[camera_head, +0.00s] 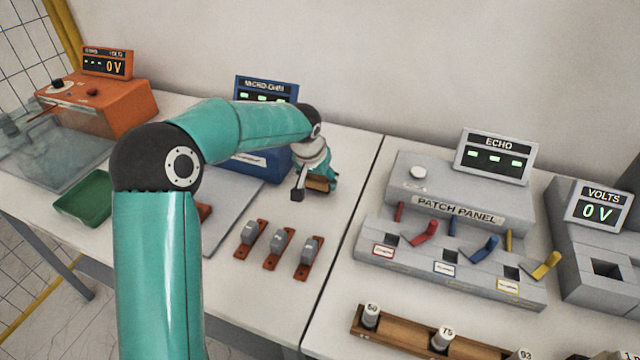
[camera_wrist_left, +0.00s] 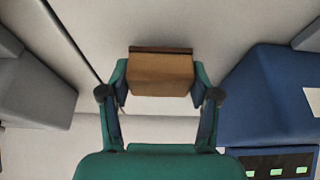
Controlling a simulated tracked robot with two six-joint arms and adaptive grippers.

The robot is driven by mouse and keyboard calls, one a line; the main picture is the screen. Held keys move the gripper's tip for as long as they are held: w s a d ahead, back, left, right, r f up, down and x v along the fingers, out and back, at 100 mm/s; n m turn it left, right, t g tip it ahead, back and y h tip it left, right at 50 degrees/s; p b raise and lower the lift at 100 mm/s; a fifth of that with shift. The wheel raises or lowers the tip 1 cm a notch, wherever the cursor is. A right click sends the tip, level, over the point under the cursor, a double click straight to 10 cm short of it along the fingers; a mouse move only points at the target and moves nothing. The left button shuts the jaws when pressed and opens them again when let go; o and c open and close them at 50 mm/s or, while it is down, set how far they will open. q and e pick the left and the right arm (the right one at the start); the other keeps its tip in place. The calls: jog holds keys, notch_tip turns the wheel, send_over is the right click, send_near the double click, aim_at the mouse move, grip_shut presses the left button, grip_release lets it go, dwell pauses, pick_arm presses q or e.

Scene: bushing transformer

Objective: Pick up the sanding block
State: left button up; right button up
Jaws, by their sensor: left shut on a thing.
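The sanding block (camera_wrist_left: 160,73) is a tan-brown block with a darker strip along one edge. In the left wrist view it sits between the two fingers of my left gripper (camera_wrist_left: 160,92), which is shut on it. In the head view the block (camera_head: 318,184) shows only in part, with my left gripper (camera_head: 316,186) over it in front of the blue micro-ohm meter. I cannot tell whether the block touches the table. My right gripper is not in view.
The blue meter (camera_head: 262,160) stands close beside the gripper. Several small grey parts on brown bases (camera_head: 279,248) lie nearer on the table. The grey patch panel (camera_head: 460,195) is to the right, a green tray (camera_head: 85,198) to the left.

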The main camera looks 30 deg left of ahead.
pick_arm(q)
notch_tip(320, 180, up, 18)
jog(key=p, duration=0.1)
jog(key=shift+r, duration=0.15)
dwell(0.3)
jog(key=o, duration=0.6)
jog(key=shift+c, duration=0.2)
jog(key=c, duration=0.4)
